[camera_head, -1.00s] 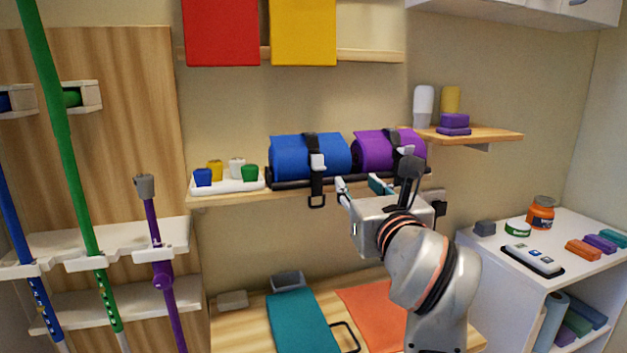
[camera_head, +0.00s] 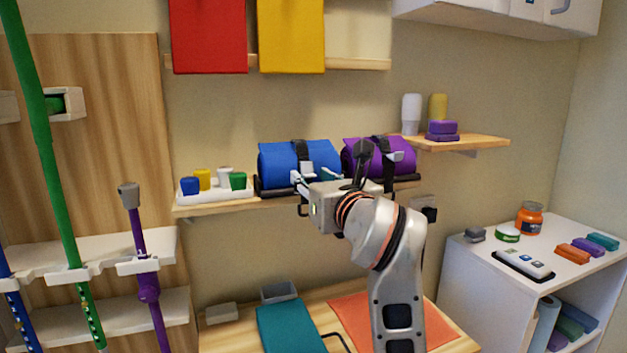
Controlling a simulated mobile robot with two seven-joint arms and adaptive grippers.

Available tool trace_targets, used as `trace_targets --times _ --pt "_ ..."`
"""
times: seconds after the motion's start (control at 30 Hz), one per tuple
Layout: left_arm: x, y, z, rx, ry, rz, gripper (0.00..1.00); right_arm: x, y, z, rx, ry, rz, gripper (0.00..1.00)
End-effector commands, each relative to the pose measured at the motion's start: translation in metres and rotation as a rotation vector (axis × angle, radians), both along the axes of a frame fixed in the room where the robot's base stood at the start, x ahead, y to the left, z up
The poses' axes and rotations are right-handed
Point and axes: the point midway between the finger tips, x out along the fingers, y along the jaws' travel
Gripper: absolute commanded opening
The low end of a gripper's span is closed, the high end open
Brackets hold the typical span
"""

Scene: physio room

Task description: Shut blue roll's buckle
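The blue roll (camera_head: 272,162) lies on the wall shelf with a black strap over it. Its pale grey buckle (camera_head: 307,167) is on the front of the roll. The strap's lower part is mostly hidden behind my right gripper (camera_head: 313,180), with its end loop just showing below the shelf. My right gripper is in front of the blue roll, close to the buckle. One finger shows left of the buckle; the other is hard to make out against the shelf. The fingers look spread, and I cannot tell whether they touch the strap. My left gripper is not in view.
The purple roll (camera_head: 361,158) lies right beside the blue one. A white tray (camera_head: 214,195) with small coloured pieces is on the left. A wooden bench (camera_head: 225,336) is below, and a white cabinet (camera_head: 458,262) stands at right.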

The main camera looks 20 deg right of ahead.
Motion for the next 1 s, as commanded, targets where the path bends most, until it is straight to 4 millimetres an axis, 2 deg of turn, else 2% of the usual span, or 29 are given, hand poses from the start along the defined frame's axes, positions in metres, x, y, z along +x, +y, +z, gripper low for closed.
trace_targets --times 0.13,0.2,0.27,0.47,0.8,0.83,0.9,1.0 --pt "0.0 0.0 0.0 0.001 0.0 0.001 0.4 0.0 0.0 0.0 0.0 0.0 0.0 0.32" --pt "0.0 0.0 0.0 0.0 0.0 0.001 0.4 0.0 0.0 0.0 0.0 0.0 0.0 0.14" --pt "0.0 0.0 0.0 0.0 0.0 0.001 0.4 0.0 0.0 0.0 0.0 0.0 0.0 0.0" --pt "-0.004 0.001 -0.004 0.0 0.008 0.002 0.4 0.0 0.0 -0.001 0.0 -0.003 -0.001 0.0" --pt "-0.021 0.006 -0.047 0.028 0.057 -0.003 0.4 0.006 -0.001 -0.018 0.002 -0.109 -0.002 0.0" --pt "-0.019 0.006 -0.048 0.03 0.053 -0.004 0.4 0.007 -0.001 -0.019 0.002 -0.121 -0.002 0.0" --pt "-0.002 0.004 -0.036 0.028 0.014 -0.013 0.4 0.008 -0.001 -0.02 0.003 -0.151 -0.002 0.0" --pt "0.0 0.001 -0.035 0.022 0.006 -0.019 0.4 0.009 0.0 -0.019 0.005 -0.19 -0.002 0.0"
